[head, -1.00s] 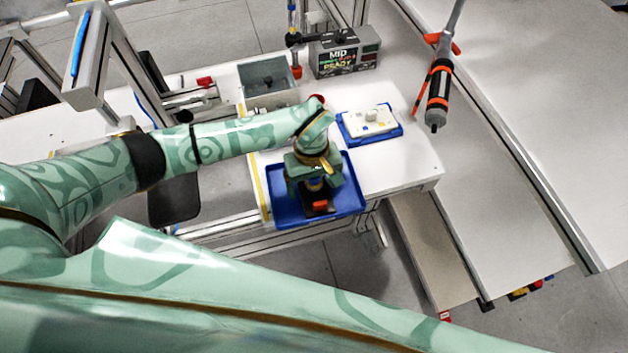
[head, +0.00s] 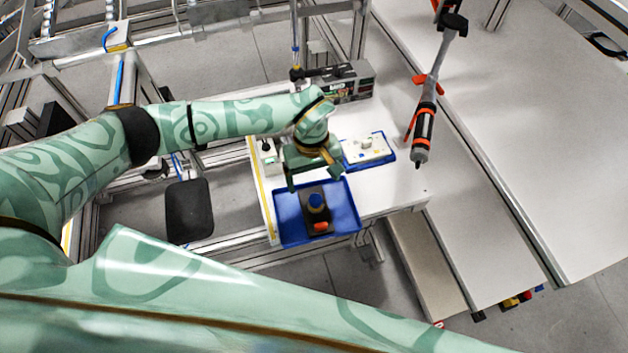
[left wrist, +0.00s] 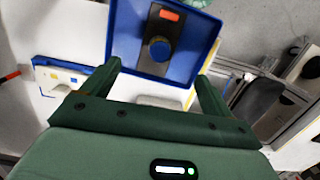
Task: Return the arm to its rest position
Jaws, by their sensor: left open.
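My left gripper (head: 313,177) is open and empty above the back part of a blue tray (head: 348,222). In the tray lies a dark block with a blue round knob (head: 316,201) and an orange-red patch (head: 321,226) at its front end. In the left wrist view the open fingers (left wrist: 157,84) point toward the blue tray (left wrist: 122,40). The blue knob (left wrist: 159,49) lies beyond the fingertips, with nothing between them. My right gripper is not in view.
A smaller blue tray with a white plate (head: 367,148) is right of the gripper. A grey box with a display (head: 350,83) stands behind. A black and orange tool (head: 424,130) hangs at the right. Frame rails stand at the left.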

